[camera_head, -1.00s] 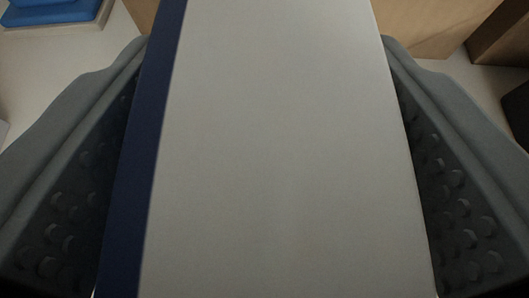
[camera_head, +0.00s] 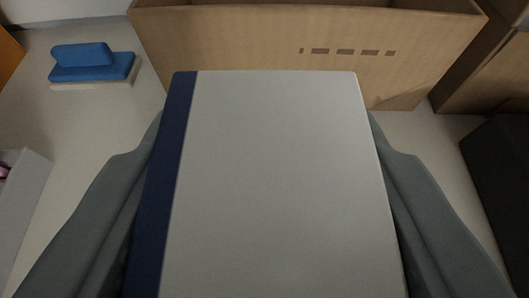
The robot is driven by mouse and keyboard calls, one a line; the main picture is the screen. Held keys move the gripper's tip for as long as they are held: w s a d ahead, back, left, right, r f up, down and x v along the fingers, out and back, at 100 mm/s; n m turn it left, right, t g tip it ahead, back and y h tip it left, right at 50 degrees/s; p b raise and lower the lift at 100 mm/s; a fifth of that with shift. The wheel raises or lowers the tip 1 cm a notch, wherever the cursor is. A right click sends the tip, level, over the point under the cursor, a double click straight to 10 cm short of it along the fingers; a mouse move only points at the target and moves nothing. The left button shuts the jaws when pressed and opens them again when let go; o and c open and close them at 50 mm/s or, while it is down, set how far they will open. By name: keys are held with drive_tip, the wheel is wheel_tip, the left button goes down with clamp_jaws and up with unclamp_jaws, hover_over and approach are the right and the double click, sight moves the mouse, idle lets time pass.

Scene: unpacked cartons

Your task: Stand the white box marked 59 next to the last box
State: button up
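A white box (camera_head: 280,180) with a dark blue stripe along its left edge fills the middle of the camera view. No number shows on the face turned to me. My gripper (camera_head: 268,150) has one grey finger on each side of the box, close against its sides, and appears shut on it. The fingers' inner pads are mostly hidden by the box. I cannot tell from this view whether the box touches the floor. No other box like it can be made out as the last box.
An open brown carton (camera_head: 230,45) stands just beyond the white box. Another carton (camera_head: 490,65) and a black object (camera_head: 500,175) are at the right. A blue object (camera_head: 90,62) lies at the upper left, a pale box (camera_head: 22,210) at the left edge.

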drive_tip(key=s, duration=1.6)
drive_tip(key=shift+d, duration=0.1)
